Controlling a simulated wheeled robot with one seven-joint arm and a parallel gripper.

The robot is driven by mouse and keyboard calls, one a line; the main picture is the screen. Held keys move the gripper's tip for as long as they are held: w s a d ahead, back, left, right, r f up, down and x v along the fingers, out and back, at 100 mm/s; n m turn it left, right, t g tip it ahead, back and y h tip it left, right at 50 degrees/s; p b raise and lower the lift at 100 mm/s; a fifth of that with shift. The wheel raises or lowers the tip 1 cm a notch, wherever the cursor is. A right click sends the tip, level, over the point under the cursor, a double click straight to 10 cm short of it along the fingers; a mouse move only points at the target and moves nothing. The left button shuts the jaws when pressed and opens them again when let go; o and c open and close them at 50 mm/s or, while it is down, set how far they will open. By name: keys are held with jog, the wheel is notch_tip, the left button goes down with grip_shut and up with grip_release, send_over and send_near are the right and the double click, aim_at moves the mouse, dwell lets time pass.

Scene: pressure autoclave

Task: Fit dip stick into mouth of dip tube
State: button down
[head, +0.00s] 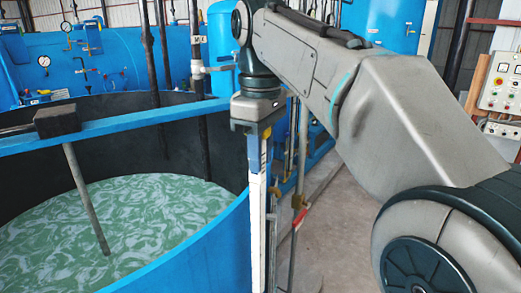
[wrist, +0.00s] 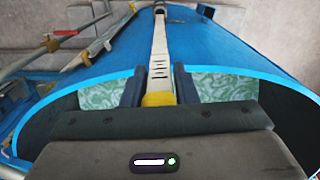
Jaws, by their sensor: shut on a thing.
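My gripper (head: 257,150) points down beside the tank rim and is shut on the dip stick (head: 257,225). The stick is a long pale strip with a yellow band near the jaws, and it hangs about upright. In the wrist view my gripper (wrist: 158,92) has one dark finger on each side of the dip stick (wrist: 159,50). There the stick runs down past the blue outer wall, and its dark marks show. Slim upright pipes stand just right of the stick in the head view. I cannot tell which is the dip tube, and no mouth is clear.
A round blue tank (head: 200,255) holds green-white liquid (head: 150,225). A blue beam (head: 150,122) crosses it with a grey rod hanging down. A pipe with a red part (head: 300,217) stands right of the stick. A control panel (head: 500,85) is at far right. Grey floor is open between.

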aim_at(263, 181)
jog(key=shift+d, duration=0.1)
jog(key=shift+s+f+b, duration=0.15)
jog(key=shift+f+b, duration=0.25)
jog(key=shift+f, duration=0.2)
jog(key=shift+f+b, duration=1.8)
jog(key=shift+f, duration=0.6)
jog(key=shift+p, duration=0.6)
